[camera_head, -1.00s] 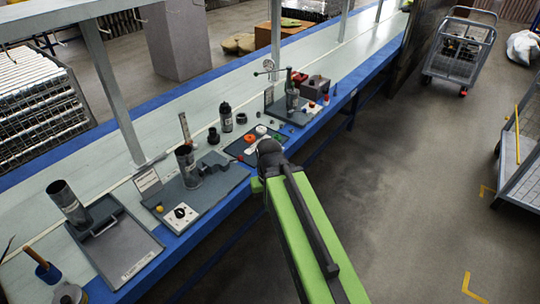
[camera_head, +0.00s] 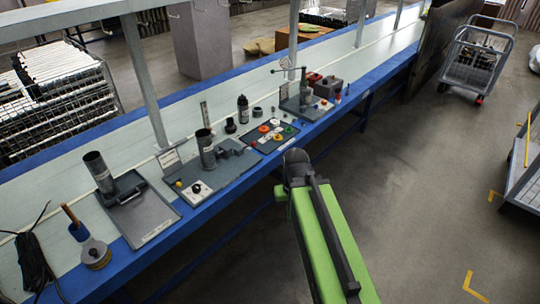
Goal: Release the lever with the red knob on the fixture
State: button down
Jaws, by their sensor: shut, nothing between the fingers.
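The grey fixture (camera_head: 222,168) lies on the bench with an upright dark tube (camera_head: 206,150) and a block-like clamp (camera_head: 230,148) on its plate. A small red knob (camera_head: 253,144) shows at the clamp's right end; its lever is too small to make out. My gripper (camera_head: 296,158), at the dark end of my green arm, is right of the fixture and apart from it in the picture, by the bench's front edge. It is shut and empty; its fingertips are hard to make out.
A dark mat with coloured rings (camera_head: 276,136) lies right of the fixture. Another station with a green-tipped lever (camera_head: 302,98) stands beyond. A tray (camera_head: 138,214) with a tilted tube is at left. Open floor (camera_head: 410,190) lies right of the bench; carts stand farther right.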

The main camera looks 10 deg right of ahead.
aim_at(253, 143)
jog(key=z, duration=0.6)
jog(key=k, duration=0.1)
jog(key=u, duration=0.75)
jog(key=i, duration=0.65)
jog(key=u, duration=3.1)
jog(key=k, duration=0.75)
jog(key=z, duration=1.8)
